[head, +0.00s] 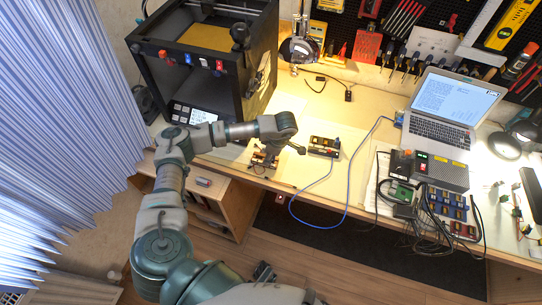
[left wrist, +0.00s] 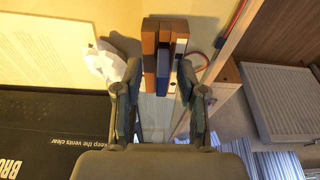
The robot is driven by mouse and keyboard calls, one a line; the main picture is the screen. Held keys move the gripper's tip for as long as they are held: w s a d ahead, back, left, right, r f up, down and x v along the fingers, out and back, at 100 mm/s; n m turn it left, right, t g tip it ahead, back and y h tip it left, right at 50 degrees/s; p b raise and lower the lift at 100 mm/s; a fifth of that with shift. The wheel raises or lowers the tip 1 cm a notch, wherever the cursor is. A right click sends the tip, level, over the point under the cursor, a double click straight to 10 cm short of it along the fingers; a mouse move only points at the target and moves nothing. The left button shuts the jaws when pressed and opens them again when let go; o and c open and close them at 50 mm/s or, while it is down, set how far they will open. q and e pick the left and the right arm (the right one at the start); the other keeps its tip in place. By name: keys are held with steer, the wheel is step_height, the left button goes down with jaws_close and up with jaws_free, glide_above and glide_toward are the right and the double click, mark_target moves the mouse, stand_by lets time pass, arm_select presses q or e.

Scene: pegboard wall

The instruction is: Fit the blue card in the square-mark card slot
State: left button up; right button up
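The blue card (left wrist: 163,72) stands upright between brown and orange blocks (left wrist: 149,40) in the left wrist view. My left gripper (left wrist: 158,75) is open, with one finger on each side of the card and a gap to it. In the head view my left gripper (head: 280,148) points down over a small block holder (head: 262,161) near the desk's front edge and partly hides it. A second small dark slotted unit (head: 324,147) stands just right of it. I cannot make out a square mark. Part of my right gripper (head: 287,284) seems to show at the bottom edge.
A blue cable (head: 349,190) loops from the slotted unit over the desk edge. A black printer (head: 205,60) stands at the back left, a laptop (head: 446,108) at the right. Wired boxes (head: 447,207) crowd the right front. Bare desk (head: 225,155) lies left of the holder.

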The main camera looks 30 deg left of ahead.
arm_select(q)
steer(key=shift+a+f, duration=0.1)
steer(key=shift+a, duration=0.05)
steer(key=shift+d+r, duration=0.2)
steer(key=shift+d, duration=0.45)
steer(key=v, duration=1.1)
steer(key=shift+w+d+r, duration=0.15)
steer(key=shift+d+r, duration=0.05)
steer(key=shift+r, duration=0.2)
steer(key=shift+a+f, duration=0.1)
steer(key=shift+a, duration=0.15)
